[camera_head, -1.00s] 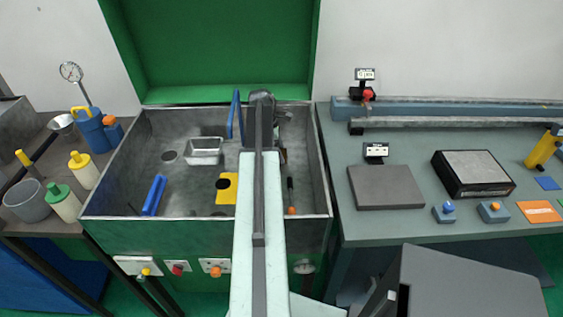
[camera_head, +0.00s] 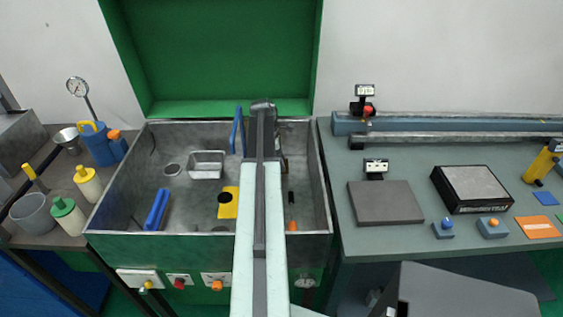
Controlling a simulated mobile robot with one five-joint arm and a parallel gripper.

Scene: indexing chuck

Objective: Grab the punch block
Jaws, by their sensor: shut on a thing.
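My arm (camera_head: 260,215) reaches straight ahead over the metal basin (camera_head: 326,195), and its far end shows near the basin's back wall. My gripper is hidden behind the arm, so I cannot see its jaws or what is between them. A small dark brown part (camera_head: 284,167) peeks out just right of the arm; I cannot tell whether it belongs to my gripper or to a separate thing. I cannot make out the punch block for certain in this view.
In the basin are a metal tray (camera_head: 207,165), a yellow plate with a dark round spot (camera_head: 236,204), a blue bar (camera_head: 157,209) and an orange-tipped tool (camera_head: 292,226). On the right bench are a grey plate (camera_head: 385,203) and a black block (camera_head: 472,188). The green lid stands open.

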